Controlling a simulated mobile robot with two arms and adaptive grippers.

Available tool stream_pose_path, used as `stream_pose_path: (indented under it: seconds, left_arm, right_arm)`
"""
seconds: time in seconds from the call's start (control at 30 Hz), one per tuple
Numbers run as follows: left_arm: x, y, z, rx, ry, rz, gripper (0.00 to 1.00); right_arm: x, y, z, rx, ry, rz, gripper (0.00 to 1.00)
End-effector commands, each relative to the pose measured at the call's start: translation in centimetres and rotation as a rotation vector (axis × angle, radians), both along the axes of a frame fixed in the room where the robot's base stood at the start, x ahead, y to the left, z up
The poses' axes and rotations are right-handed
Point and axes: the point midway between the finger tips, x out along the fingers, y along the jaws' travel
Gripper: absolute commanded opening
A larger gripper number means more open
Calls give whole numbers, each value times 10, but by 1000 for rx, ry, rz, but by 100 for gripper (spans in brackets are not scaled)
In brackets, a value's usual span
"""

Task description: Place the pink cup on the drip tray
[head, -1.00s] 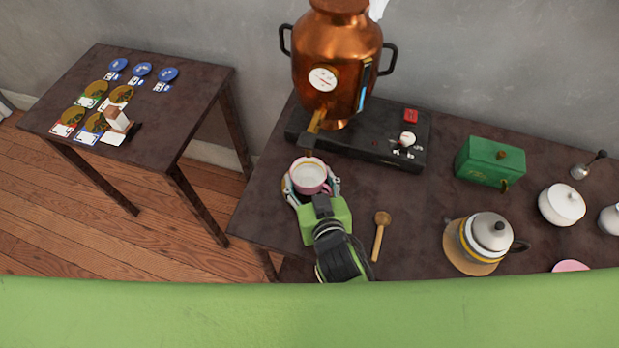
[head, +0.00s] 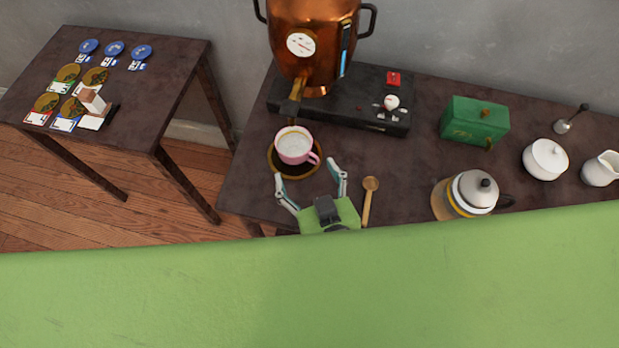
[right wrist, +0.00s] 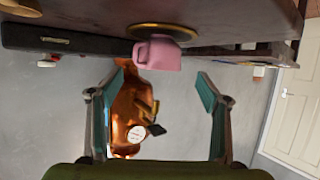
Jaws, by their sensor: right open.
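The pink cup (head: 294,147) stands upright on the round drip tray (head: 292,171), which is dark with a gold rim, below the urn's spout. Its handle points to the lower right. My right gripper (head: 309,173) is open and empty on the near side of the cup, with its fingers apart from it. The right wrist view, which is upside down, shows the pink cup (right wrist: 157,54) against the gold-rimmed tray (right wrist: 165,27), and the open fingers of the right gripper (right wrist: 160,80) with nothing between them. My left gripper is not in view.
A copper urn (head: 313,40) stands on a black base (head: 350,108) behind the tray. A wooden spoon (head: 369,200) lies close to the right of my gripper. A teapot (head: 468,194), green box (head: 475,122) and white sugar bowl (head: 545,158) stand farther right.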

Motion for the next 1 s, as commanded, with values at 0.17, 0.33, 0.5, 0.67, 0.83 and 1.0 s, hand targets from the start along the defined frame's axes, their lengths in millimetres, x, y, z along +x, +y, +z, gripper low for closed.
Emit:
stream_pose_path:
  seconds: [0.17, 0.33, 0.5, 0.67, 0.83, 1.0]
  left_arm:
    - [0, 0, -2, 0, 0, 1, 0]
    - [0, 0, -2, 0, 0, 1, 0]
    - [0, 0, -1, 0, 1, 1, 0]
    - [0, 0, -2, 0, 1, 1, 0]
    - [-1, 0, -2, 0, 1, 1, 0]
    - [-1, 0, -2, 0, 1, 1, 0]
  right_arm:
    - [-15, -3, 6, 1, 0, 0, 70]
    - [-18, -4, 8, 0, -1, 0, 70]
    - [-18, -4, 8, -1, -1, 0, 70]
    - [-18, -4, 8, 0, -1, 0, 70]
    - [-17, -4, 8, 0, -1, 0, 70]
    - [-17, -4, 8, 0, -1, 0, 70]
